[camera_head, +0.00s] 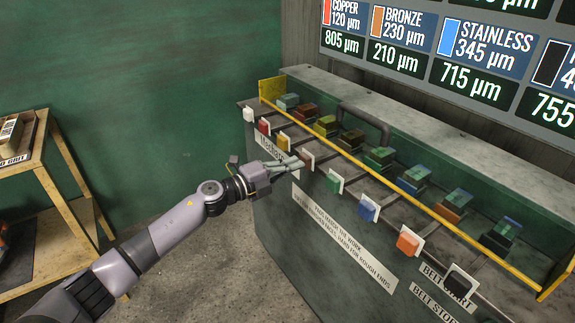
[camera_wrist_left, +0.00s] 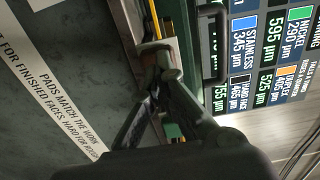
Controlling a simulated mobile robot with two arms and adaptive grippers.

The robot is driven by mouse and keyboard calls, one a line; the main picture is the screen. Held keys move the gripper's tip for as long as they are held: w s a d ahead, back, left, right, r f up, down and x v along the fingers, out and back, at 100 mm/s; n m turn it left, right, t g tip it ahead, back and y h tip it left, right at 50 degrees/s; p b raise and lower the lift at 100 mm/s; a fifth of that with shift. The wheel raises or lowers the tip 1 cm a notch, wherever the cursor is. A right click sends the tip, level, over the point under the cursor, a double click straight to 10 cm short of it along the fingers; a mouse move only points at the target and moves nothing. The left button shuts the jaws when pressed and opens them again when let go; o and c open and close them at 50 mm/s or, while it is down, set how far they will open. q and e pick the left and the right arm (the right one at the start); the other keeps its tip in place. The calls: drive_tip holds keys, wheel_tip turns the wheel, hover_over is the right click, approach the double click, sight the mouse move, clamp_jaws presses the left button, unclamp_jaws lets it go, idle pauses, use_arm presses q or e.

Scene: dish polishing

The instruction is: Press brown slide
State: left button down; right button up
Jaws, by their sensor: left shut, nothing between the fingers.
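The brown slide (camera_head: 307,159) has a small brown knob on a pale plate on the front of the green machine, between the yellow slide (camera_head: 284,142) and the green slide (camera_head: 334,182). My left gripper (camera_head: 299,165) is shut and empty, with its fingertips at the brown slide's knob. In the left wrist view a brownish knob on a pale plate (camera_wrist_left: 150,62) shows just beyond the fingertips (camera_wrist_left: 156,86). The fingers partly cover it, and I cannot tell whether they touch it. My right gripper is not in view.
White (camera_head: 248,114), red (camera_head: 264,126), blue (camera_head: 367,210), orange (camera_head: 407,241) and black (camera_head: 459,283) slides share the row. A yellow rail (camera_head: 400,195) runs above them, with coloured pads behind it. A wooden shelf (camera_head: 58,195) stands at left. The floor between is clear.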

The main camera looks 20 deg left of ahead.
sight(303, 161)
use_arm(q)
drive_tip(key=x, duration=0.3)
drive_tip(key=shift+w+d+r, duration=0.15)
drive_tip(key=shift+r, duration=0.05)
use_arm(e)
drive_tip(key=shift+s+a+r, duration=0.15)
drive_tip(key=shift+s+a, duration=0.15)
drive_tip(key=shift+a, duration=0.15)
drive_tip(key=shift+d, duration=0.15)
